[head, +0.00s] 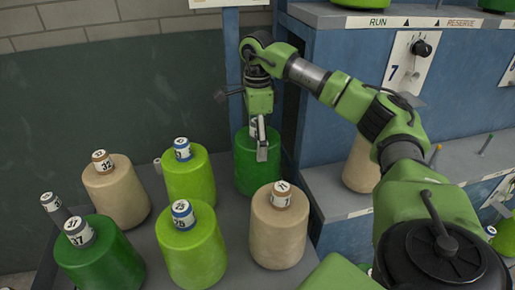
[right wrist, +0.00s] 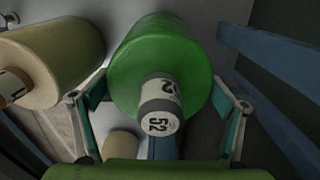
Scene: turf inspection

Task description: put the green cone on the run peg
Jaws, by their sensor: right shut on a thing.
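A dark green cone (head: 258,165) stands at the back right of the grey cart top in the head view, beside the blue rack. My right gripper (head: 259,140) is over its top and shut on it. In the right wrist view the green cone (right wrist: 165,60) sits between the two fingers of the gripper (right wrist: 160,112), with its white-and-grey tube end marked 52 toward the camera. A RUN label (head: 377,22) is on the rack's upper ledge. I cannot tell which is the run peg. My left gripper is not in view.
Lime cones (head: 187,172) and beige cones (head: 279,225) stand close on the cart (head: 150,250), with another dark green cone (head: 98,255) front left. The rack (head: 335,75) carries a number 7 panel with a knob (head: 421,48). A beige cone (head: 361,165) is on its lower shelf.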

